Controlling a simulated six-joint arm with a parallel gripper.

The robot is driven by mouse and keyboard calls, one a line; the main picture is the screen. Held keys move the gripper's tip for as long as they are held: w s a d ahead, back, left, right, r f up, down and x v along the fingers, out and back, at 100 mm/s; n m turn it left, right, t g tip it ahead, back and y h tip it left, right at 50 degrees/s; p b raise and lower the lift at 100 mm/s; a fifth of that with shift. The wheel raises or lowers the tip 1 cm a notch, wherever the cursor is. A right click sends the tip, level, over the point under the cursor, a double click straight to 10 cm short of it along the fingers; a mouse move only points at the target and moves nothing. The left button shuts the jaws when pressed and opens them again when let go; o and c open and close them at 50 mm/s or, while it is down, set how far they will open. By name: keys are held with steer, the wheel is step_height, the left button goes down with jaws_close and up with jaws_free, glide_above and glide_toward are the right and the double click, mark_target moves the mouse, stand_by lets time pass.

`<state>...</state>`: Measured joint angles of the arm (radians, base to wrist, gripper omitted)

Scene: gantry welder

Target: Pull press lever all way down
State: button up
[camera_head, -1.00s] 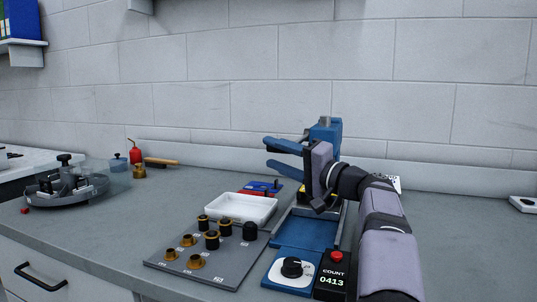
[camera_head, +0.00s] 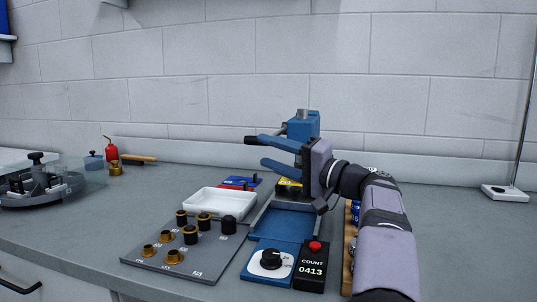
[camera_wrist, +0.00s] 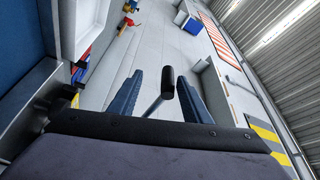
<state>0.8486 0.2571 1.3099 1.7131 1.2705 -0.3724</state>
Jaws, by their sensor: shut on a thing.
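The blue press (camera_head: 304,126) stands at the back of the bench, with its blue bed in front of it. Its lever has a black grip (camera_head: 250,139), which shows just beyond the upper finger of my gripper (camera_head: 262,151). My gripper comes from the right and its two blue fingers point left. In the wrist view the black grip (camera_wrist: 168,88) and its thin metal rod lie between the fingers of my gripper (camera_wrist: 156,84). The gripper is shut on the lever; the exact contact is hard to see. My wrist hides part of the press.
A white tray (camera_head: 221,202) and a grey board (camera_head: 143,262) with several brass and black fittings lie left of the press. A dial box (camera_head: 279,278) and a counter (camera_head: 313,281) reading 0413 with a red button stand in front. A round fixture (camera_head: 45,202) is far left.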

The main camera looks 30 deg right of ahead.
steer(key=b+v, duration=0.3)
steer(key=v, duration=0.4)
steer(key=shift+s+d, duration=0.2)
steer(key=shift+s, duration=0.05)
stand_by(0.4)
steer(key=shift+f, duration=0.15)
stand_by(0.6)
